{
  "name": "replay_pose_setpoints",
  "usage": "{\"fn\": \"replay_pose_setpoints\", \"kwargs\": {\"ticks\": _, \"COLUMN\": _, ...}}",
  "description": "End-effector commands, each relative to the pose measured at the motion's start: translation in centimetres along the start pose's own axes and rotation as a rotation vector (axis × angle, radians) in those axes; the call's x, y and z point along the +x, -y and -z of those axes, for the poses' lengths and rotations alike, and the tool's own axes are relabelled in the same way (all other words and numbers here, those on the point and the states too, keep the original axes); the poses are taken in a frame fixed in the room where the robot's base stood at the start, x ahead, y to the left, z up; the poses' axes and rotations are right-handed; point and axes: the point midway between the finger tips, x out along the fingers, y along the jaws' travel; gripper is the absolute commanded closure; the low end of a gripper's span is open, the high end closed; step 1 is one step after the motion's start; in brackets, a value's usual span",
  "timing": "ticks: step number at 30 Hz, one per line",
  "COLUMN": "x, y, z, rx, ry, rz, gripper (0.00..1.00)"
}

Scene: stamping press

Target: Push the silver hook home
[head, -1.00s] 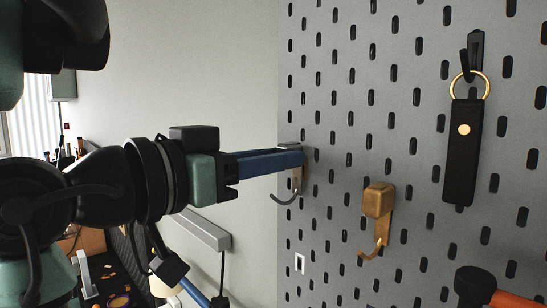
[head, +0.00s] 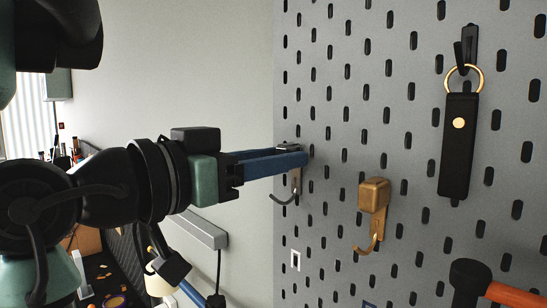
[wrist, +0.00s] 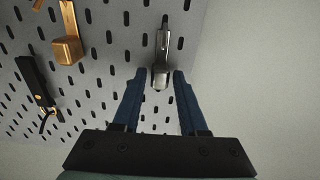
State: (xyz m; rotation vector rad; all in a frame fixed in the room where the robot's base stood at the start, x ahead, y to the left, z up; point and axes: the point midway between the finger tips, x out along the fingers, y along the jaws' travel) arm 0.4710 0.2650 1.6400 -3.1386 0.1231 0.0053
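The silver hook (head: 296,181) is on the grey pegboard (head: 340,110), near its left edge, with its curved end low and pointing left. In the wrist view the silver hook (wrist: 162,48) is upright in the picture, with its block end towards me. My gripper (head: 302,156) has two blue fingers reaching to the block from the left. In the wrist view my gripper (wrist: 160,76) is open, one finger on each side of the block, with a gap showing on both sides. The fingers partly hide the block in the head view. I cannot tell how far it sits in the board.
A brass hook (head: 374,196) hangs on the board to the right. A black key fob (head: 459,146) with a gold ring hangs further right. An orange-handled tool (head: 505,294) is at lower right. Plain wall (head: 190,80) lies left of the board.

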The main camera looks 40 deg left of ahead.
Motion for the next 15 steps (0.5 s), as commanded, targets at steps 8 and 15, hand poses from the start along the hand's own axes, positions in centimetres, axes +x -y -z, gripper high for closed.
{"fn": "replay_pose_setpoints", "kwargs": {"ticks": 8, "x": 0.0, "y": 0.0, "z": 0.0, "rx": 0.000, "ry": 0.000, "rz": 0.000, "gripper": 0.39}}
{"fn": "replay_pose_setpoints", "kwargs": {"ticks": 15, "x": -1.0, "y": 0.1, "z": 0.0, "rx": 0.000, "ry": -0.001, "rz": 0.003, "gripper": 0.39}}
